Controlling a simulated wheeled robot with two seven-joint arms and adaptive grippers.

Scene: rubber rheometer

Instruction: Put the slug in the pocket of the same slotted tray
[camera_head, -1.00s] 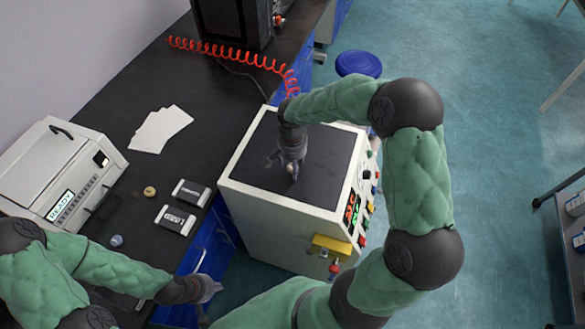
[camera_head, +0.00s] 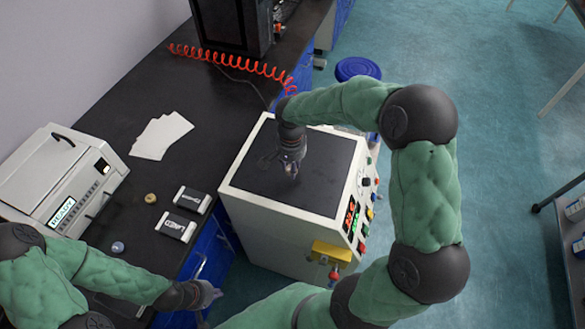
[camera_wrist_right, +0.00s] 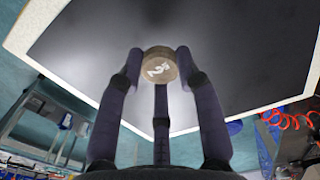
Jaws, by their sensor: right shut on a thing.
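My right gripper (camera_head: 291,172) points down over the dark top of the white machine. The slug is hard to make out in the head view.
A white device reading READY (camera_head: 62,213) stands on the bench at left. A small tan round piece (camera_head: 150,198) and a bluish ball (camera_head: 117,247) lie near it. White sheets (camera_head: 160,135) lie further back. The white machine (camera_head: 285,238) has buttons on its right side.

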